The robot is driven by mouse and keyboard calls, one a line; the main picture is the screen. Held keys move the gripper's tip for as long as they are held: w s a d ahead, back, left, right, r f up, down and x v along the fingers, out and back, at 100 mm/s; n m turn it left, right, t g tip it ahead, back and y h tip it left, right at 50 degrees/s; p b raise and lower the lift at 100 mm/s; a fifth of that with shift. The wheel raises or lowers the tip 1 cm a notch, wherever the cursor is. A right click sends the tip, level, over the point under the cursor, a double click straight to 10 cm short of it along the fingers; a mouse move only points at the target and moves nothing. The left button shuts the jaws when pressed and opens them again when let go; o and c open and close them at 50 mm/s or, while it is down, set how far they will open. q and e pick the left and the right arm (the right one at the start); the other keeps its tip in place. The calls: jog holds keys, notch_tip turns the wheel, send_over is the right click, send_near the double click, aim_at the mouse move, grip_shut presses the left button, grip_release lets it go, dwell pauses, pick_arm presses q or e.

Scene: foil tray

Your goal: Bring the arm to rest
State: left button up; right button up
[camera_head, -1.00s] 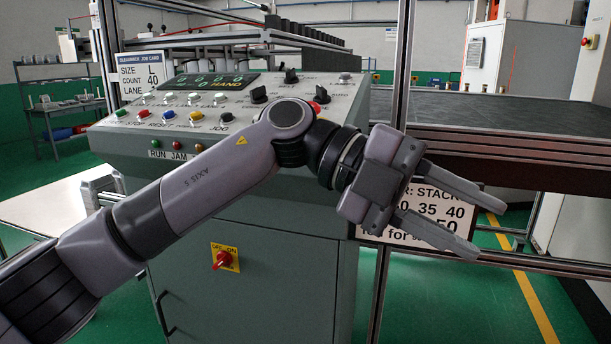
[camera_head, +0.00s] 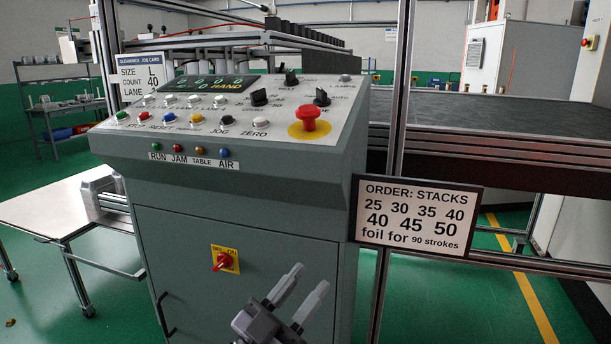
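My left gripper (camera_head: 299,296) is low at the bottom of the view, in front of the cabinet below the control panel (camera_head: 221,172). Its two fingers are apart and point up and to the right, with nothing between them. Most of my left arm is out of the frame. The gripper appears apart from the panel. My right gripper is not in view.
The panel carries several buttons, black knobs and a red emergency stop (camera_head: 309,119). A red rotary switch (camera_head: 222,260) is on the cabinet front. An order sign (camera_head: 416,216) hangs at the right. A low table (camera_head: 62,208) stands at the left, with open green floor around.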

pick_arm(q)
jog(key=s+a+f+n+y, duration=0.2)
jog(key=a+f+n+y, duration=0.5)
jog(key=f, duration=0.6)
jog(key=s+a+f+n+g+y, duration=0.1)
jog(key=s+a+f+g+y, duration=0.2)
jog(key=s+a+f, duration=0.3)
jog(key=s+a+f+n+g+y, duration=0.1)
jog(key=s+a+f+g+y, duration=0.2)
jog(key=s+a+f, duration=0.4)
jog(key=s+f+y, duration=0.1)
jog(key=s+f, duration=0.4)
jog(key=f, duration=0.1)
jog(key=shift+s+f+g, duration=0.25)
jog(key=shift+s+g, duration=0.05)
jog(key=shift+g, duration=0.1)
